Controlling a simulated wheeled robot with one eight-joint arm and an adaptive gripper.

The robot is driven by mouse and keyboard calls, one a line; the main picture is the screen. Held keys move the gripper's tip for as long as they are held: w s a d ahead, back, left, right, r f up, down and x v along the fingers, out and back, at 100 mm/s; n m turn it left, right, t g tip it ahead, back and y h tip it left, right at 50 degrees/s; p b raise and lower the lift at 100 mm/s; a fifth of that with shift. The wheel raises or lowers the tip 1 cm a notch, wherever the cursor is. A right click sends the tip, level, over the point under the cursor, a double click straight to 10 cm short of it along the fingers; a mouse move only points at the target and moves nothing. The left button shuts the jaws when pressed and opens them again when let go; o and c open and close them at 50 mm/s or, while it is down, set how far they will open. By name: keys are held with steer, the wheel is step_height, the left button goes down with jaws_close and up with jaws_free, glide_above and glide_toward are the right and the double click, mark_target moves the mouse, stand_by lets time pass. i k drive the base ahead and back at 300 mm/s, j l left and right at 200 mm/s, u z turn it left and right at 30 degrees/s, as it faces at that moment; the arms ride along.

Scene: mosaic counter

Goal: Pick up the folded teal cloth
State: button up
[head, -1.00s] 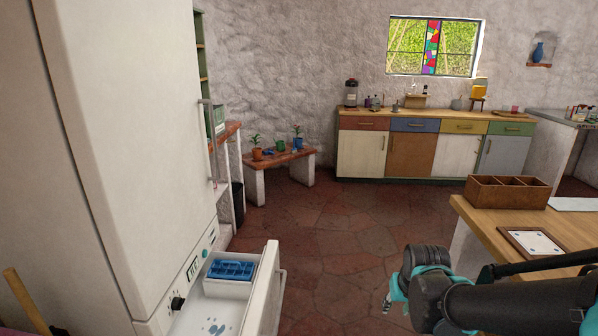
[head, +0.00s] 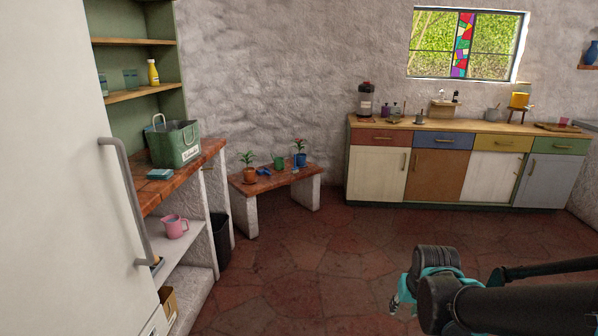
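A small flat teal item (head: 160,174) that looks like the folded teal cloth lies on the wooden counter (head: 205,155) at the left, just in front of a green bag-like container (head: 175,144). My gripper (head: 394,306) is at the lower right, partly hidden behind my own arm. It is far from the teal item, over the open floor. Its fingers are too small and covered to show whether they are open or shut.
A white fridge (head: 60,190) with a grey handle stands close on the left. A pink jug (head: 174,226) sits on the shelf under the counter. A black bin (head: 221,240) and a low bench (head: 275,178) with potted plants stand beyond. The middle floor is clear.

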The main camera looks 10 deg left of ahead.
mark_target(155, 174)
steer(key=i, duration=1.9)
steer(key=i+u, duration=0.25)
steer(key=u, duration=0.15)
steer(key=i+l+u, duration=0.1)
steer(key=u, duration=0.3)
steer(key=i+l+u, duration=0.2)
steer(key=u, duration=0.25)
steer(key=i+u, duration=0.1)
steer(key=u, duration=1.2)
steer(key=l+u, duration=0.1)
steer(key=u, duration=0.3)
steer(key=k+u, duration=0.1)
steer(key=u, duration=0.25)
steer(key=l+u, duration=0.15)
steer(key=u, duration=0.25)
steer(key=k+u, duration=0.1)
steer(key=u, duration=0.25)
steer(key=k+z, duration=0.1)
steer(key=z, duration=1.2)
